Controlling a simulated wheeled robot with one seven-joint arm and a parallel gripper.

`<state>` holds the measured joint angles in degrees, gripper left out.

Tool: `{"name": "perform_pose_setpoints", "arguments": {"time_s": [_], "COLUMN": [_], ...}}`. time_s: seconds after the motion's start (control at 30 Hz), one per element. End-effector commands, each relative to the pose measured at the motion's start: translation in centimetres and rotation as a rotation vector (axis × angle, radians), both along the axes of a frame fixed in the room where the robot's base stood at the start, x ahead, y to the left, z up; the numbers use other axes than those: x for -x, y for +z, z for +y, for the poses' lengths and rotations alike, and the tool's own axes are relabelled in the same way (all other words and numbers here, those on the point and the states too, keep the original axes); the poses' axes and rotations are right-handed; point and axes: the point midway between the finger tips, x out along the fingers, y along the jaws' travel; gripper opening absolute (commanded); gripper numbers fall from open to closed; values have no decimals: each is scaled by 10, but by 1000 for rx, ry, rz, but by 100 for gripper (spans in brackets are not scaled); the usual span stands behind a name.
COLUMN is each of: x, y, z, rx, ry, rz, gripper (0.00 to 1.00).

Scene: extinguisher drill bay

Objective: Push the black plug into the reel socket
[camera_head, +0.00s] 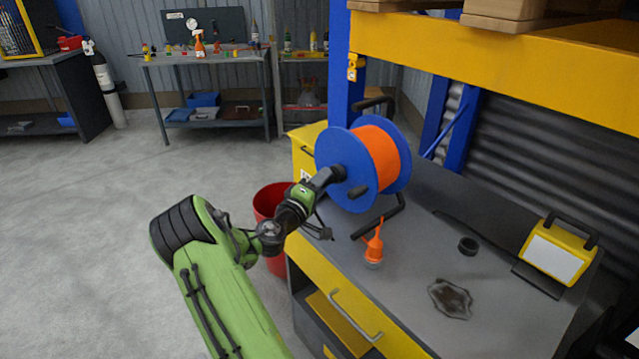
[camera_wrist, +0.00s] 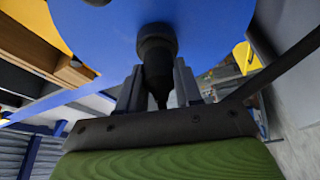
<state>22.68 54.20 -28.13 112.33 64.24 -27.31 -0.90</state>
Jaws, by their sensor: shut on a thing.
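The cable reel (camera_head: 381,157) stands on the grey bench, with blue side discs and an orange drum. In the wrist view its blue disc (camera_wrist: 205,25) fills the top. My gripper (camera_head: 333,176) is at the left disc of the reel. In the wrist view my gripper (camera_wrist: 158,85) is shut on the black plug (camera_wrist: 157,72), with a finger on each side of it. The plug's front end meets a dark round part at the disc, likely the socket (camera_wrist: 157,35). I cannot tell how deep the plug sits.
A red bin (camera_head: 270,203) stands left of the bench. A yellow shelf beam (camera_head: 500,60) hangs above.

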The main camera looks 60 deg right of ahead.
Motion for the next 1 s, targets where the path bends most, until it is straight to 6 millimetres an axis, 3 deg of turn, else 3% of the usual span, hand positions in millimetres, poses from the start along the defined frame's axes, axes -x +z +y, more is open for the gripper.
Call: {"name": "perform_pose_setpoints", "arguments": {"time_s": [0.3,0.33,0.5,0.77,1.0], "x": [2,2,2,2,-1], "y": [1,1,1,0,-3], "z": [-3,-3,-2,-2,11], "rx": [3,3,2,1,-1], "ry": [-3,-4,-3,-1,-1], "rz": [0,0,0,0,-1], "gripper": [0,39,64,64,64]}}
